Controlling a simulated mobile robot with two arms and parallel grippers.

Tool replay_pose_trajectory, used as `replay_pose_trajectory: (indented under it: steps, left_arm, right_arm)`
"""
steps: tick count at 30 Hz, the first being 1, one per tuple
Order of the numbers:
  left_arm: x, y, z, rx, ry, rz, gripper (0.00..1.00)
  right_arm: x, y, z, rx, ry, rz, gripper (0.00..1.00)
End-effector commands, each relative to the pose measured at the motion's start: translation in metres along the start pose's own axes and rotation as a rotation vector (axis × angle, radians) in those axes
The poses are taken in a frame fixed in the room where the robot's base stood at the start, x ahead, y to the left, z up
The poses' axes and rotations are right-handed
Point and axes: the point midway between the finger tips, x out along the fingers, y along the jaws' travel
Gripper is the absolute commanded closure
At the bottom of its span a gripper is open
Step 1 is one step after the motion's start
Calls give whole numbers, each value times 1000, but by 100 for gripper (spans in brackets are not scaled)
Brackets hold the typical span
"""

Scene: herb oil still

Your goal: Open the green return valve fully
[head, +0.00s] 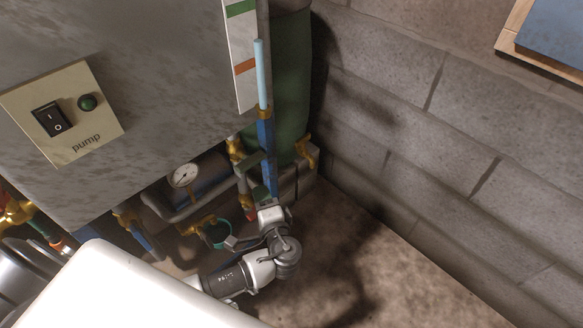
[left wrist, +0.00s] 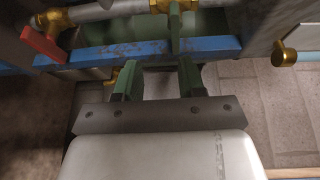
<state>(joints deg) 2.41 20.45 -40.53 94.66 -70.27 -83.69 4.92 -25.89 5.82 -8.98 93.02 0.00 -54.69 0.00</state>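The green return valve has a green lever (head: 251,160) on a brass body (head: 236,150), left of the blue upright (head: 267,150). In the left wrist view the green lever (left wrist: 174,32) stands roughly crosswise to the grey pipe (left wrist: 105,10). My left gripper (head: 271,198) is low beside the foot of the blue upright; its fingers are hard to make out in the head view. In the left wrist view its two fingers (left wrist: 156,75) are apart with nothing seen between them, short of the lever, by the blue bar (left wrist: 80,55). My right gripper is not in view.
A red handle (head: 250,213) sits lower on the same pipework. A gauge (head: 184,175) and a teal ring handle (head: 216,235) are to the left. A green tank (head: 291,80) stands behind the upright. The floor (head: 350,250) at right is clear, up to a block wall (head: 450,150).

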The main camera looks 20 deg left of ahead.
Motion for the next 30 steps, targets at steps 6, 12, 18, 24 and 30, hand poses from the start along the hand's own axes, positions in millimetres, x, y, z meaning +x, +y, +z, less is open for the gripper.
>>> replay_pose_trajectory:
  steps: [6,12,18,24,30]
  left_arm:
    - [8,-18,0,-28,-15,-66,60]
    - [44,-19,1,-26,-15,-65,60]
    - [80,-21,2,-27,-16,-61,60]
    - [101,-22,2,-27,-14,-59,60]
    - [105,-22,2,-28,-14,-57,60]
  right_arm:
    - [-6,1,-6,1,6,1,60]
    - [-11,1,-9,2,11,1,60]
    - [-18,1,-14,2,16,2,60]
    - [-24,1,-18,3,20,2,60]
    - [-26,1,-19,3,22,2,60]
